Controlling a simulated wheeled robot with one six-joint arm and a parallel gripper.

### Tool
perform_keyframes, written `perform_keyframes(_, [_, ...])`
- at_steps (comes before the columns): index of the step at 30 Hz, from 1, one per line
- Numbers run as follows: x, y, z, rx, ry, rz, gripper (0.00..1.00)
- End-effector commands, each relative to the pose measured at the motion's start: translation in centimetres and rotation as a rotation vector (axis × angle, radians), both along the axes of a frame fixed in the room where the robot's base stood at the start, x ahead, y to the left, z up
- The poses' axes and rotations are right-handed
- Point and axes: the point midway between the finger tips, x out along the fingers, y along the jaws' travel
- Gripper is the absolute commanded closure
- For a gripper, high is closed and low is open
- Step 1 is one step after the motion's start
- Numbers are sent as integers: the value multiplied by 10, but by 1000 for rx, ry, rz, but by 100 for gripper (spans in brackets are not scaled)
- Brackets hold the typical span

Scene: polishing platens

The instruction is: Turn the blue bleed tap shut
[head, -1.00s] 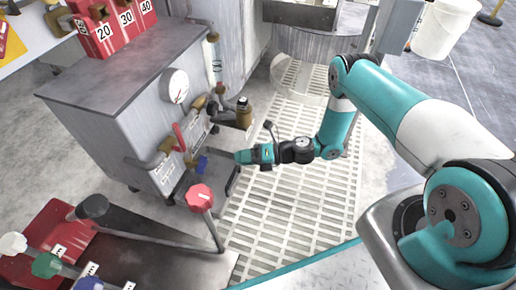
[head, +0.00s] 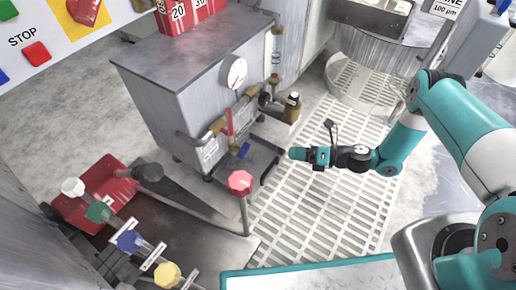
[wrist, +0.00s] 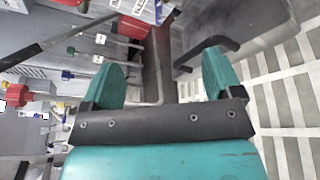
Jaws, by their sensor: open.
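The blue bleed tap (head: 243,150) has a small blue handle low on the front of the grey cabinet (head: 165,105), below a red lever (head: 229,122) and brass fittings. My gripper (head: 291,153) is to the right of the tap in the head view, apart from it, above the slatted floor. In the wrist view its two teal fingers (wrist: 165,80) are spread wide with nothing between them. I cannot make out the bleed tap for certain in the wrist view.
A red knob (head: 240,183) on a post stands in front of the cabinet. A red base (head: 88,200) and several coloured knobs are at lower left. A brown bottle (head: 292,107) sits on a shelf by the cabinet. The slatted floor (head: 310,215) is clear.

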Motion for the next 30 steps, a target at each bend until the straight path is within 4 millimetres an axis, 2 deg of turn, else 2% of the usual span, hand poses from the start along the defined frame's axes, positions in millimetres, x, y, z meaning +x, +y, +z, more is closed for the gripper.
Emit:
perform_keyframes(3, [-1, 8, 8, -109, -275, 27, 15])
perform_keyframes(17, [-11, 36, 14, -768, -1548, 236, 15])
perform_keyframes(23, [-22, 45, 17, -1098, -2060, 415, 15])
perform_keyframes(30, [-38, 52, 22, -1503, -2628, 754, 15])
